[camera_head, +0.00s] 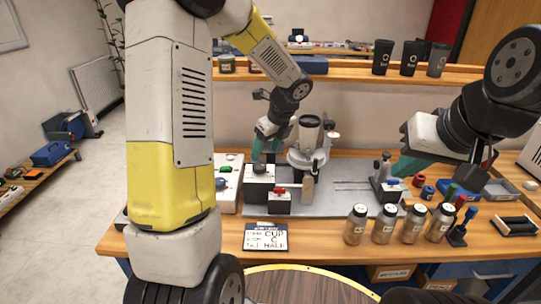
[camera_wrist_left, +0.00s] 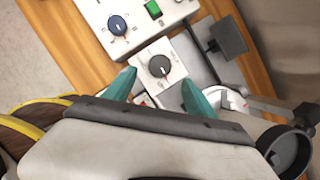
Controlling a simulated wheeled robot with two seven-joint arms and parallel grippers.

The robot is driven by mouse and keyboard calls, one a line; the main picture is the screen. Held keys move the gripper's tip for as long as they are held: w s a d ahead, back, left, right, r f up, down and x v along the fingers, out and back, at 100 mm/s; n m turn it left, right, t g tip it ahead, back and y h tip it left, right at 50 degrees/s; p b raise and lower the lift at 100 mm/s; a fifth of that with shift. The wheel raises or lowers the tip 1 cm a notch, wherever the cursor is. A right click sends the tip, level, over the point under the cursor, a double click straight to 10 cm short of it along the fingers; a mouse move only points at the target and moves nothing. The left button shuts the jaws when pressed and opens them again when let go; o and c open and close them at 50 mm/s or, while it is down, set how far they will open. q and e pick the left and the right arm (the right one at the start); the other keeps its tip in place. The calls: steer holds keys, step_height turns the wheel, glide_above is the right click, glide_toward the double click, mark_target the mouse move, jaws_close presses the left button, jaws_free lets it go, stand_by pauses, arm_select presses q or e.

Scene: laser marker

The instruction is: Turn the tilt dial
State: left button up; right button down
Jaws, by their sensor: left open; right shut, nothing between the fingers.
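A black dial (camera_head: 259,168) sits on top of a small white box (camera_head: 258,185) beside the white tilting fixture (camera_head: 309,150); I take it as the tilt dial. In the left wrist view the black dial (camera_wrist_left: 159,67) has a pale pointer line and lies between and just beyond the teal fingertips. My left gripper (camera_head: 266,152) is open above the dial, with a finger towards either side; no contact is clear. In the left wrist view my left gripper (camera_wrist_left: 159,80) is empty. My right gripper (camera_head: 405,170) is shut and empty, at the right over the bench.
A white control panel (camera_head: 228,180) with a green button (camera_wrist_left: 153,9) and a blue dial (camera_wrist_left: 117,25) stands left of the box. A red knob (camera_head: 280,191) is in front. Several jars (camera_head: 384,223) line the front right. A sign (camera_head: 265,237) lies near the edge.

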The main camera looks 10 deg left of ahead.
mark_target(260, 165)
arm_select(q)
steer(key=x, duration=0.7)
steer(key=shift+w+a+f, duration=0.15)
steer(key=shift+f, duration=0.15)
steer(key=c, duration=1.3)
steer(key=shift+c, duration=0.2)
